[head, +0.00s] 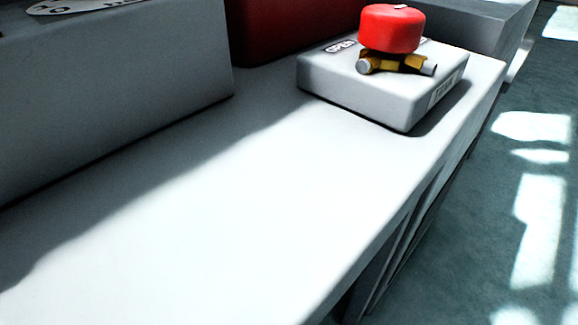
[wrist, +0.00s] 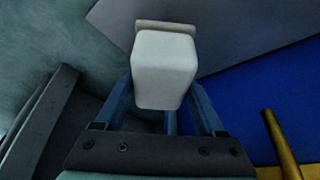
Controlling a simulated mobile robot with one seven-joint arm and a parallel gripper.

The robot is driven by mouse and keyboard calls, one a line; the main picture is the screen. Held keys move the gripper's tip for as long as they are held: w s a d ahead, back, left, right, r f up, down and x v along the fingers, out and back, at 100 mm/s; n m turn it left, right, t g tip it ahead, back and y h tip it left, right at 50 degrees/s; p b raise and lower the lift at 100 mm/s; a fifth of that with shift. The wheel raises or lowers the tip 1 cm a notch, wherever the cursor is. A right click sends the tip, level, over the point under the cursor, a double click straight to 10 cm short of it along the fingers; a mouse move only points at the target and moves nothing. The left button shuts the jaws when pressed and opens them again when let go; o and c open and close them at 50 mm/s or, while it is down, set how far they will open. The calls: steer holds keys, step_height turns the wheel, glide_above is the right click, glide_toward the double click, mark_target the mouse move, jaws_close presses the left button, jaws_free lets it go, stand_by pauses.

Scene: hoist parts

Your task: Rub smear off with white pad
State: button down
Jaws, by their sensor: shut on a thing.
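My gripper (wrist: 162,105) shows in the wrist view, its two blue-grey fingers shut on a white pad (wrist: 165,70). The pad is a pale block with rounded edges and sticks out past the fingertips. A flat grey surface (wrist: 235,35) lies beyond the pad; I cannot tell whether the pad touches it. My gripper and the pad do not show in the head view. I cannot make out a smear in either view.
In the head view, a white bench top (head: 200,220) is mostly clear. A grey-white box (head: 375,85) on it carries a red-topped valve (head: 390,30). A grey block (head: 110,80) stands at the left. The wrist view shows a blue surface (wrist: 260,95) and a yellow-brown bar (wrist: 280,145).

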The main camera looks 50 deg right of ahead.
steer(key=s+r+p, duration=0.4)
steer(key=s+p, duration=0.3)
steer(key=s, duration=0.2)
